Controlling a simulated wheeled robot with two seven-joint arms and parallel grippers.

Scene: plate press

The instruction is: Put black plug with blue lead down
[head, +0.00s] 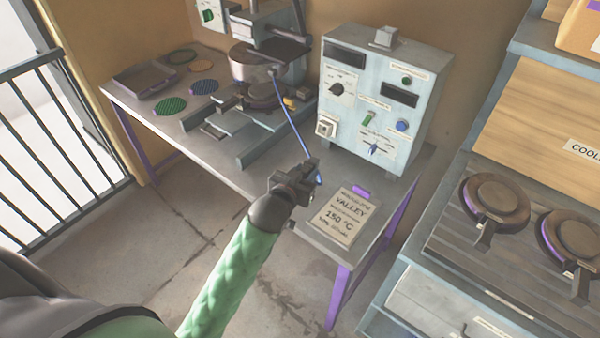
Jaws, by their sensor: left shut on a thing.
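The blue lead (293,120) runs from the round upper part of the press (255,62) down to my left gripper (308,176). My left gripper is shut on the black plug at the lead's lower end, over the front part of the grey table (225,165). The dark fingers hide most of the plug, and I cannot tell whether it touches the tabletop. A bit of blue shows beside the fingertips. My right gripper is not in view.
A control box (378,98) with a white socket (326,127) stands behind the gripper. A card reading 150 °C (341,217) lies to its right. A bench (455,215) with round plates is at right.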

